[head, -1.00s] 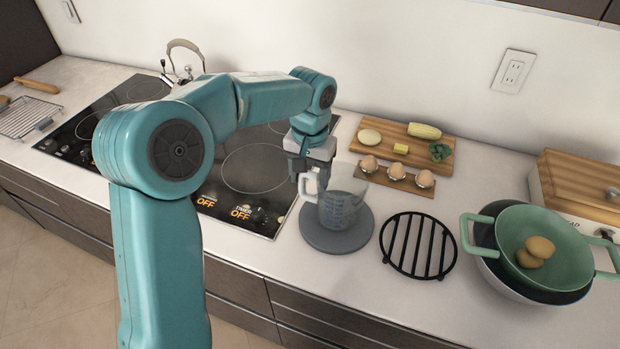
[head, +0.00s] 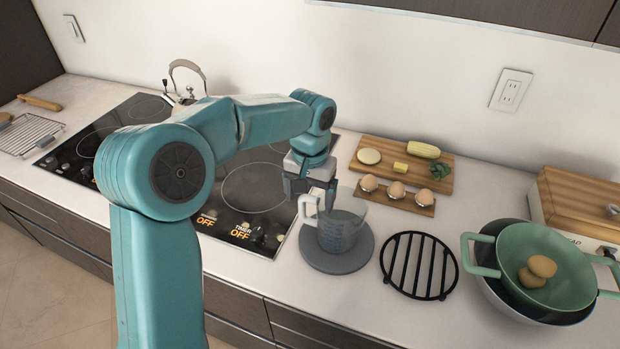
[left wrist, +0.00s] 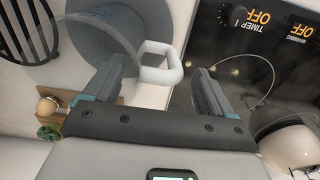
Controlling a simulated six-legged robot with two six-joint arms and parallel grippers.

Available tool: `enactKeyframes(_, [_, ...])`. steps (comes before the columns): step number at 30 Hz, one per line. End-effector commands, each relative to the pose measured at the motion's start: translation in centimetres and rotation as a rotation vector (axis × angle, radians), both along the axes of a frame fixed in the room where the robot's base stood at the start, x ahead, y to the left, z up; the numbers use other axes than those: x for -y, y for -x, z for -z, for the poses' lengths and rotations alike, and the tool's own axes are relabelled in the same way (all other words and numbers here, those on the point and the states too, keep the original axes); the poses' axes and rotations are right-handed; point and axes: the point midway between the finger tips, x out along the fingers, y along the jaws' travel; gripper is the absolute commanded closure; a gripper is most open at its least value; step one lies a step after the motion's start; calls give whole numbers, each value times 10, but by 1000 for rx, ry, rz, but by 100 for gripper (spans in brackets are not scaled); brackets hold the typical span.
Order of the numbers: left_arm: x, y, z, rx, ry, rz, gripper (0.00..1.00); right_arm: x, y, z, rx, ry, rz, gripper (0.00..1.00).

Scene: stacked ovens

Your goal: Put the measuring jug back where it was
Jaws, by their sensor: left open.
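The clear measuring jug (head: 342,230) with a white handle stands upright on a round grey mat (head: 362,258). Its handle points left, towards the hob. My left gripper (head: 312,194) is open just above the handle. In the left wrist view, the handle of the jug (left wrist: 165,73) lies between the two spread fingers of my left gripper (left wrist: 160,85), with a gap visible on each side. Part of the jug's clear rim and the mat (left wrist: 108,28) show beyond the fingers. My right gripper is not in view.
A black round trivet (head: 418,266) lies right of the mat. A green pan (head: 510,245) with potatoes sits farther right. Eggs in a wooden holder (head: 412,203) and a cutting board (head: 430,178) are behind. The black hob (head: 250,188) is left.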

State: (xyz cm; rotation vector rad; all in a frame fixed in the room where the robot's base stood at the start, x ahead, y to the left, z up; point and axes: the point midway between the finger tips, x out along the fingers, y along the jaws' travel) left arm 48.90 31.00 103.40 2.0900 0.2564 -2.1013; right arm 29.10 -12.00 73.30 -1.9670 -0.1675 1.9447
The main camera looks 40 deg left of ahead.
Motion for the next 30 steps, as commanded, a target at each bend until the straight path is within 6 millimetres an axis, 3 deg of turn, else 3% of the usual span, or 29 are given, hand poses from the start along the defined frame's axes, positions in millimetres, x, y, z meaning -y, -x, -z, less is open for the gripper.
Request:
enactKeyframes(9, [1, -1, -74, 5, 1, 1, 15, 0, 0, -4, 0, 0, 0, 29])
enactKeyframes(15, [1, -1, -103, 2, 1, 1, 15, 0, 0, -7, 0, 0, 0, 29])
enactKeyframes(30, [1, 0, -110, -1, 1, 1, 15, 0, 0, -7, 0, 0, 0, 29])
